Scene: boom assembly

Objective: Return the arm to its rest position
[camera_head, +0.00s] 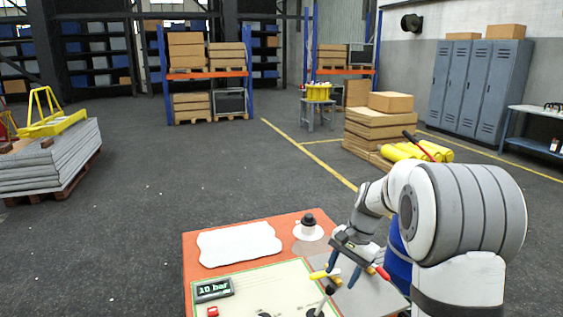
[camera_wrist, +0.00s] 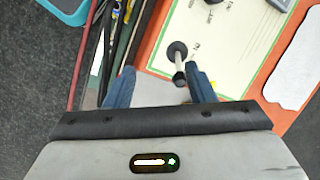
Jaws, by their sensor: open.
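My arm reaches in from the right in the head view, bent downward over the table's right side. My gripper (camera_head: 345,277) hangs above the grey plate on the table. It is open, with its two blue fingers apart and nothing held between them. In the wrist view my gripper (camera_wrist: 160,85) shows the two fingers spread, with a black-knobbed lever (camera_wrist: 178,52) on the panel just beyond them. The lever looks apart from the fingers, though the depth is hard to judge.
The orange table (camera_head: 192,262) bears a cream panel (camera_head: 262,285) with a "10 bar" display (camera_head: 213,289), a white sheet (camera_head: 240,244) and a black-topped white item (camera_head: 308,228). Tools (camera_wrist: 122,40) lie beside the panel. Boxes (camera_head: 376,128) and yellow rolls (camera_head: 405,152) stand behind my arm. Open floor lies left.

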